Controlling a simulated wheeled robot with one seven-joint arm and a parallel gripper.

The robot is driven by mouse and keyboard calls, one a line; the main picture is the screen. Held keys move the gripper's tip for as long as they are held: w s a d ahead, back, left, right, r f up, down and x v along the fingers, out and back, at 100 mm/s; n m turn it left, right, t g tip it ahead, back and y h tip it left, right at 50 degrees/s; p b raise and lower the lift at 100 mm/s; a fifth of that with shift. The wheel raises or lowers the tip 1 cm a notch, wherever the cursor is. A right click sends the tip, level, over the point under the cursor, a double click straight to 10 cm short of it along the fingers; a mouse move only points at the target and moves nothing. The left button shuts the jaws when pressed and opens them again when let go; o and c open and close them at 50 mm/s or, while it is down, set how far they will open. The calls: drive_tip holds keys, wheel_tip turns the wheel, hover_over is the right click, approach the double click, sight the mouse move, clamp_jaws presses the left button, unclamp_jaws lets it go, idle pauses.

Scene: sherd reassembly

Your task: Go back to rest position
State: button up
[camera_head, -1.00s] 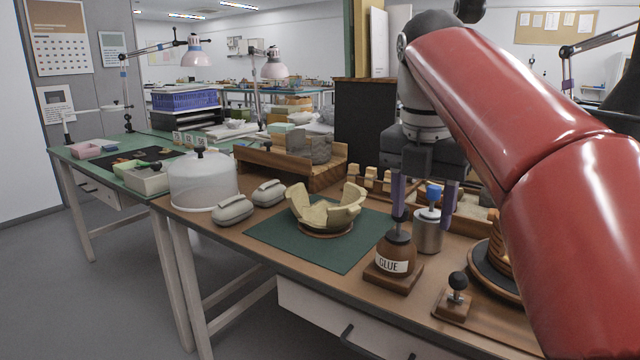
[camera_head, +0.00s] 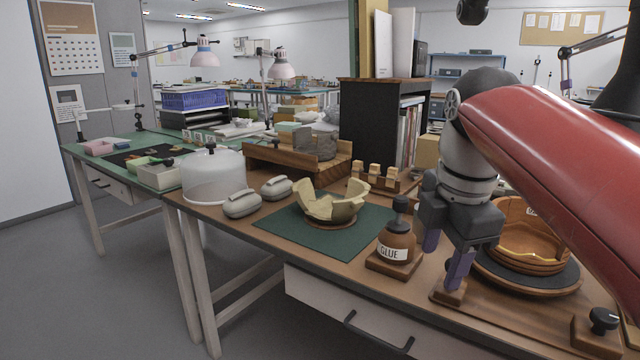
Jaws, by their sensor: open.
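My gripper (camera_head: 446,266) points down over the right part of the brown workbench, its two purple fingers spread apart with nothing seen between them. The fingers stand right of the brown glue bottle (camera_head: 397,240), which sits upright on a wooden base. A partly rebuilt pale bowl (camera_head: 332,207) with a jagged rim rests on a round stand on the green mat (camera_head: 273,232). My red arm reaches in from the right edge. The gripper hides part of the bench behind it.
A wooden bowl with a pale wavy line (camera_head: 532,256) stands on a dark turntable at right. A black knob (camera_head: 603,320) is at the front right. A clear dome (camera_head: 213,176), two grey cases (camera_head: 242,204) and a wooden tray (camera_head: 298,168) stand at left and back.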

drive_tip(key=s+f+m+t, duration=0.1)
drive_tip(key=s+f+m, duration=0.4)
drive_tip(key=f+m, duration=0.4)
drive_tip(key=s+a+f+m+t, duration=0.1)
drive_tip(key=s+f+m+t, duration=0.1)
drive_tip(key=s+f+m, duration=0.4)
wheel_tip(320, 180, down, 4)
drive_tip(key=m, duration=0.5)
drive_tip(key=shift+s+a+r, duration=0.15)
drive_tip(key=shift+s+r, duration=0.05)
drive_tip(key=shift+r, duration=0.05)
